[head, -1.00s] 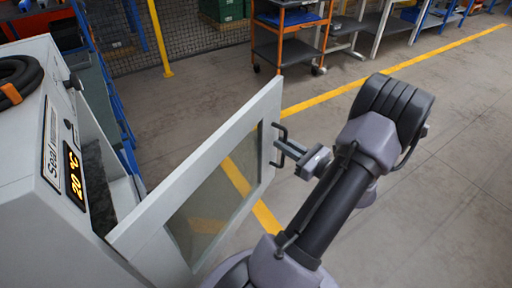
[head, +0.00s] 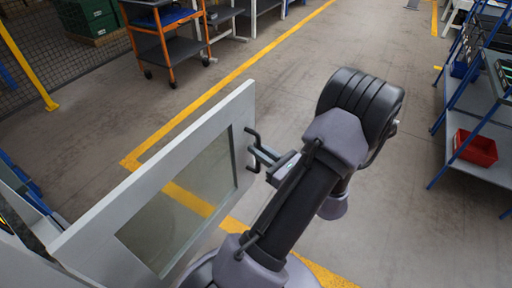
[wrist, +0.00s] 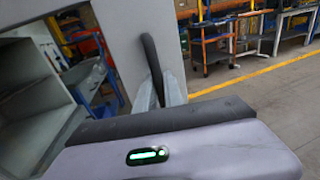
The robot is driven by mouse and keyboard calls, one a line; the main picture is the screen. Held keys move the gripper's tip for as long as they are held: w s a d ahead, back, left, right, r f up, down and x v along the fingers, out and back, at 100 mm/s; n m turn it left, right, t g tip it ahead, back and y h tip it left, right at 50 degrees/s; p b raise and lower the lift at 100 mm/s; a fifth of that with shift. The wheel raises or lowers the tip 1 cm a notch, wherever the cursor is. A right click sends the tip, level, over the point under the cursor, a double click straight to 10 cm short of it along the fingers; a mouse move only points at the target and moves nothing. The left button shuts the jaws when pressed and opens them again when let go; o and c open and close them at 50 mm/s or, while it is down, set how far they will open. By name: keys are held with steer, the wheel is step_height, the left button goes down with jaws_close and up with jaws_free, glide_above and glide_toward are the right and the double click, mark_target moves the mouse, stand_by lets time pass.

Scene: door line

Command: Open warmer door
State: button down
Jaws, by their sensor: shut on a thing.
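The warmer door (head: 90,228) is a light grey frame with a glass window, swung open away from the cabinet at the left in the head view. Its dark bar handle (head: 251,150) is near the door's free edge. My gripper (head: 258,157) is shut on the handle. In the wrist view the handle (wrist: 151,62) stands upright between my fingers (wrist: 160,92), and the door (wrist: 118,30) is behind it. The open warmer interior (wrist: 30,90) with shelves shows at the left. In the head view most of the cabinet is out of frame.
An orange and grey cart (head: 168,45) stands at the back. A blue-framed shelf (head: 480,110) with a red bin (head: 475,147) is at the right. A yellow line (head: 225,90) crosses the floor. The floor between door and shelf is clear.

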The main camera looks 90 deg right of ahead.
stand_by(0.3)
steer(key=c, duration=1.5)
jaws_free()
steer(key=shift+o, duration=0.2)
steer(key=p+v, duration=0.3)
steer(key=v, duration=1.4)
steer(key=shift+a+p, duration=0.3)
